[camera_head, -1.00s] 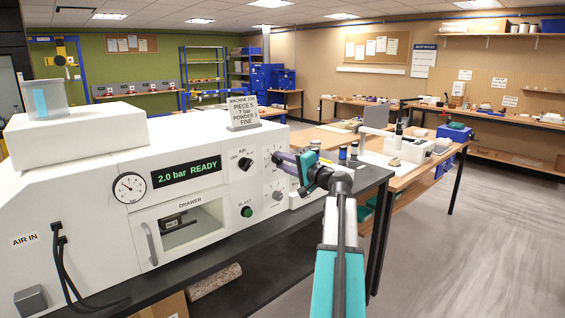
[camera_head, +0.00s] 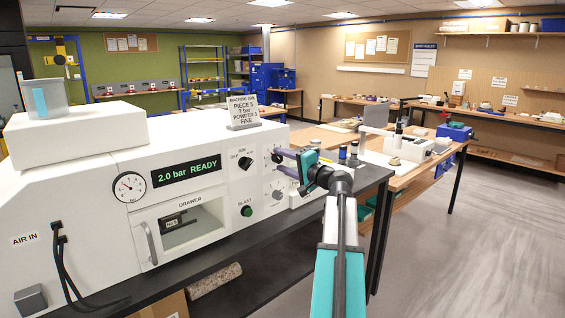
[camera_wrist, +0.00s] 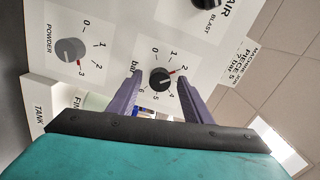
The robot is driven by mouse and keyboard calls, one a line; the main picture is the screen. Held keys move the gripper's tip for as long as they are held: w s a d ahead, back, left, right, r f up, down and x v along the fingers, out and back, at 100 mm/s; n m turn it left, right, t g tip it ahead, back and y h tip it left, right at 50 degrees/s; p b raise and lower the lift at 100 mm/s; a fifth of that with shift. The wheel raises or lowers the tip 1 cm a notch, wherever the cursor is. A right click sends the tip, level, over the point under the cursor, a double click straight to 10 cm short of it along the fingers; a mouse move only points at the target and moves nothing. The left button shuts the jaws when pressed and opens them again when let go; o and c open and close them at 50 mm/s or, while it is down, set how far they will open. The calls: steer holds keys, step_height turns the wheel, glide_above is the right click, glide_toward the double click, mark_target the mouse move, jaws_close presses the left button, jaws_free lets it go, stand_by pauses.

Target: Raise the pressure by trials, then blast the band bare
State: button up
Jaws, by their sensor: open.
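The white blasting machine (camera_head: 80,200) stands on a dark bench, its display (camera_head: 187,172) reading "2.0 bar READY". The bar knob (camera_wrist: 160,79) is black, its red mark by the 2 on a scale. My gripper (camera_wrist: 158,85) is open, its two purple fingers on either side of the bar knob and apart from it. In the head view my gripper (camera_head: 280,163) is at the panel's right side. The pressure gauge (camera_head: 129,187), the air knob (camera_head: 245,163) and the green blast button (camera_head: 246,211) are in view. The drawer (camera_head: 178,229) shows a small dark piece behind its window.
The grey powder knob (camera_wrist: 70,49) has its red mark near 3. A card (camera_head: 243,112) on the machine reads "PIECE S, ? bar, POWDER 3, FINE". Small jars (camera_head: 343,153) and a work table (camera_head: 405,172) stand at the right. Floor at right is clear.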

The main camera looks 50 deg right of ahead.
steer(key=s+a+b, duration=0.1)
steer(key=s+b, duration=0.2)
steer(key=s, duration=1)
steer(key=shift+s, duration=0.35)
steer(key=shift+c, duration=0.4)
stand_by(0.6)
jaws_close()
stand_by(1.5)
